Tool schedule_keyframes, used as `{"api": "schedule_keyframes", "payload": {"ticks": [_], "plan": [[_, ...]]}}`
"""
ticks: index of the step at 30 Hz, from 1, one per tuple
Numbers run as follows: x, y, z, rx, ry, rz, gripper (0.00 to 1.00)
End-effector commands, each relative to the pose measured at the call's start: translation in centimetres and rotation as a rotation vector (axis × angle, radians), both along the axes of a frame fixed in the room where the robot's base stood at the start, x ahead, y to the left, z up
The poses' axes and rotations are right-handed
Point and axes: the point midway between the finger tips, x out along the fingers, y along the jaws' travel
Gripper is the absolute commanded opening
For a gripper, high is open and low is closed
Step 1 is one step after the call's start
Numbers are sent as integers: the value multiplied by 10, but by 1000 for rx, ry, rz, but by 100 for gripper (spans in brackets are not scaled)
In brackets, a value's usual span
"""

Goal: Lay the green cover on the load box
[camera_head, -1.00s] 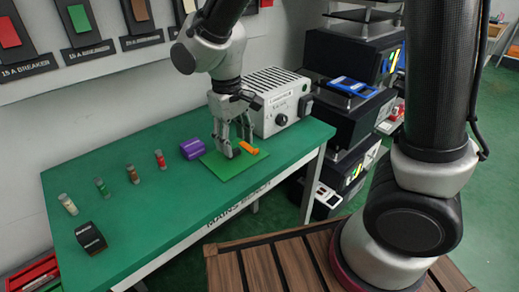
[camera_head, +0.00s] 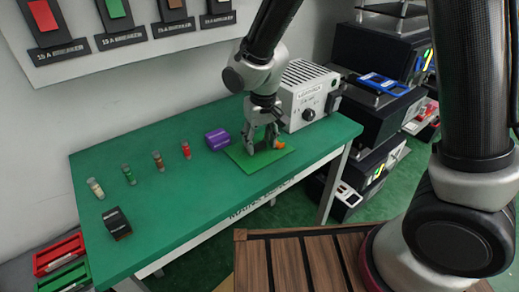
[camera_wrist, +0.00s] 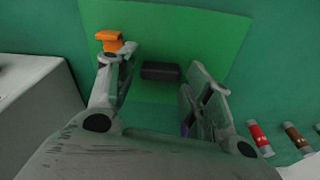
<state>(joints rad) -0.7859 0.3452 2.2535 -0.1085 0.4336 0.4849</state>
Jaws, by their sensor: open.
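The green cover (camera_head: 243,162) is a flat bright green sheet lying on the green table. A dark block (camera_wrist: 160,72), seemingly its handle, stands on it. My gripper (camera_head: 262,147) is open over the cover, pointing down. In the wrist view its fingers (camera_wrist: 150,78) stand on either side of the dark block, with gaps between. The load box (camera_head: 305,98) appears to be the white-grey slatted box with a knob at the back right of the table; its top looks bare. Its label is too small to read surely.
An orange piece (camera_head: 279,145) sits by the cover, close to one finger. A purple block (camera_head: 217,139) lies left of the cover. Several small cylinders and a black block (camera_head: 117,223) stand farther left. The front middle of the table is clear.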

Motion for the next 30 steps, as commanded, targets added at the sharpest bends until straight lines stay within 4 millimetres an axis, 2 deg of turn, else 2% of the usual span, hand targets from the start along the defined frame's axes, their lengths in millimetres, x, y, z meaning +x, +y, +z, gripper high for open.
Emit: {"api": "schedule_keyframes", "payload": {"ticks": [3,9,15,17,18,26,30], "plan": [[1,0,-6,0,0,0,51],[1,0,-6,0,-1,1,49],[1,0,-6,0,0,1,13],[1,0,-6,0,-1,1,11],[1,0,-6,0,-1,1,7],[1,1,-3,1,-2,1,7],[2,1,11,2,-3,0,7]]}}
